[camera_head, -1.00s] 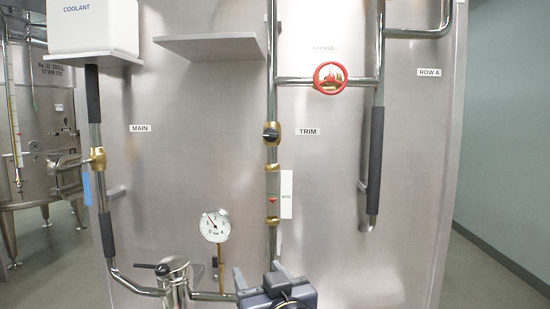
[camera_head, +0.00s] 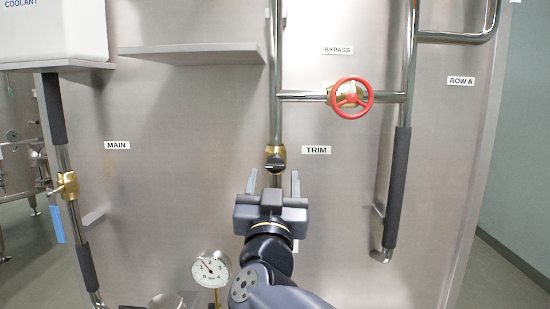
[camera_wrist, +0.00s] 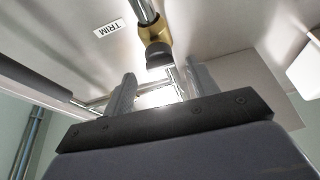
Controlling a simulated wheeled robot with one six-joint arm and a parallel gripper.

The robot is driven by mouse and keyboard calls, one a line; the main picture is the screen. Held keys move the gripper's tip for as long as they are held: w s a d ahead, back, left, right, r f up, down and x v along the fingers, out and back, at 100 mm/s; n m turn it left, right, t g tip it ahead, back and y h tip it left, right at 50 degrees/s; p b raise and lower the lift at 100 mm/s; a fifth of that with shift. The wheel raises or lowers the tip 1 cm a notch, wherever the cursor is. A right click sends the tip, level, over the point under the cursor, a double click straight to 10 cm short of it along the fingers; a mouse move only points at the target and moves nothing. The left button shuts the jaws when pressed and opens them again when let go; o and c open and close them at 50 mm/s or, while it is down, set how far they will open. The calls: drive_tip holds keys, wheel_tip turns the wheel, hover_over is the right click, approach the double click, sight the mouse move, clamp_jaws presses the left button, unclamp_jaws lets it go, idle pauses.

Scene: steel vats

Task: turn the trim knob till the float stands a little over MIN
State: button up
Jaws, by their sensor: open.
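The trim knob (camera_head: 275,163) is a small black knob on a brass valve body on the vertical pipe, left of the TRIM label (camera_head: 316,150). In the wrist view the knob (camera_wrist: 158,55) is just beyond the fingers. My gripper (camera_head: 273,180) is open and empty, just below the knob and apart from it in the picture. Its fingers also show in the wrist view (camera_wrist: 160,82), spread on either side below the knob. The float and the MIN mark are hidden behind my gripper and arm in the head view.
A red bypass handwheel (camera_head: 350,98) is at upper right. A steel shelf (camera_head: 190,54) juts out at upper left. A pressure gauge (camera_head: 211,268) is at lower left, near my arm. A dark padded pipe (camera_head: 397,188) hangs at right.

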sight(274, 169)
drive_tip(key=shift+p+x, duration=0.6)
drive_tip(key=shift+x, duration=1.8)
drive_tip(key=c, duration=1)
drive_tip(key=m+h+b, duration=0.1)
drive_tip(key=m+h, duration=0.1)
drive_tip(key=m, duration=0.1)
drive_tip(key=shift+m+g+h, duration=0.4)
drive_tip(key=shift+m+h, duration=0.3)
drive_tip(key=shift+m, duration=1.1)
drive_tip(key=o, duration=1)
